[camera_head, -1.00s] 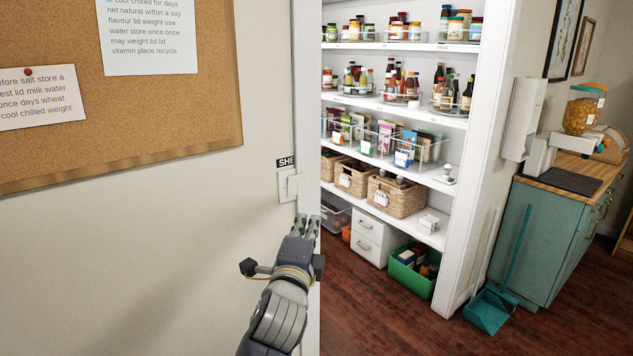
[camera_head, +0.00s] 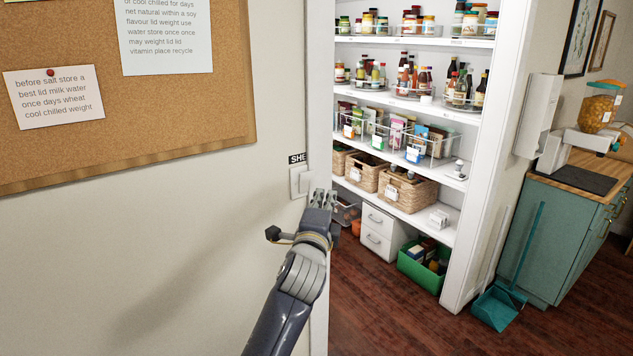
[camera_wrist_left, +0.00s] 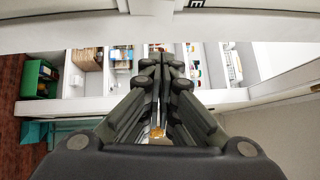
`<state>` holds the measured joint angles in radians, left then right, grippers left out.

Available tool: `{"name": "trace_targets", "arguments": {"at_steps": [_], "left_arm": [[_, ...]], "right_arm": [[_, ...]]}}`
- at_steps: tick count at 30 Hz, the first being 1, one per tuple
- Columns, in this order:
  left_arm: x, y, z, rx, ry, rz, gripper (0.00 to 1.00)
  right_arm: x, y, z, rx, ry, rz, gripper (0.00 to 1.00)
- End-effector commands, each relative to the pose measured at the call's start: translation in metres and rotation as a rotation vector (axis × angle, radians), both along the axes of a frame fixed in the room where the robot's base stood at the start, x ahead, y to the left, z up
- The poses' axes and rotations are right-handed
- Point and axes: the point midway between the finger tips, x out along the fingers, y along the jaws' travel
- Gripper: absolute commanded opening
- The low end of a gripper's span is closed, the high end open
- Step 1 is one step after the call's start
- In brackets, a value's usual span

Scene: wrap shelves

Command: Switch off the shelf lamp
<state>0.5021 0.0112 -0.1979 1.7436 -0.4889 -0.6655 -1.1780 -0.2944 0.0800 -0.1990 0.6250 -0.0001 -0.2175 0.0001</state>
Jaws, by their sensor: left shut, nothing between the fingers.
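A white wall switch (camera_head: 300,181) sits on the pale wall beside the doorway's edge, under a small black label (camera_head: 297,158) whose visible letters read "SHE". My left gripper (camera_head: 325,197) is shut and empty, with its fingertips just right of and slightly below the switch, in front of the door frame. I cannot tell whether it touches anything. In the left wrist view the shut fingers (camera_wrist_left: 161,62) point toward the wall's white edge. The lamp itself is not clearly visible; the shelves look brightly lit. My right gripper is not in view.
A corkboard (camera_head: 215,130) with notes hangs left of the switch. White pantry shelves (camera_head: 420,103) with jars and baskets stand beyond the door frame (camera_head: 320,90). A teal dustpan (camera_head: 497,307) and a green cabinet (camera_head: 560,235) are at the right.

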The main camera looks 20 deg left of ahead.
Motion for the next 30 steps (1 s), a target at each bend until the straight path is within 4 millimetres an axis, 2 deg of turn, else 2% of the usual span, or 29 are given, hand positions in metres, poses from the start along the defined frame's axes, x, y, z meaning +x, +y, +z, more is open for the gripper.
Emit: {"name": "trace_targets", "arguments": {"at_steps": [6,12,18,27,30], "left_arm": [[0.031,0.004,0.004,0.000,0.002,0.001,0.00],[0.047,0.027,0.008,0.000,0.002,0.001,0.00],[0.053,0.035,0.008,0.001,0.000,0.001,0.00],[0.053,0.035,0.007,0.000,0.000,0.000,0.00],[0.054,0.036,0.010,-0.007,0.006,0.000,0.00]], "right_arm": [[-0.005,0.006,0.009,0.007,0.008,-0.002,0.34],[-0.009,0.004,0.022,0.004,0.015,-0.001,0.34],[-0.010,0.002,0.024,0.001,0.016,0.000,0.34],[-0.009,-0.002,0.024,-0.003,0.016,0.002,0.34],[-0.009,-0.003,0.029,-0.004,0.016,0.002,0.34]]}}
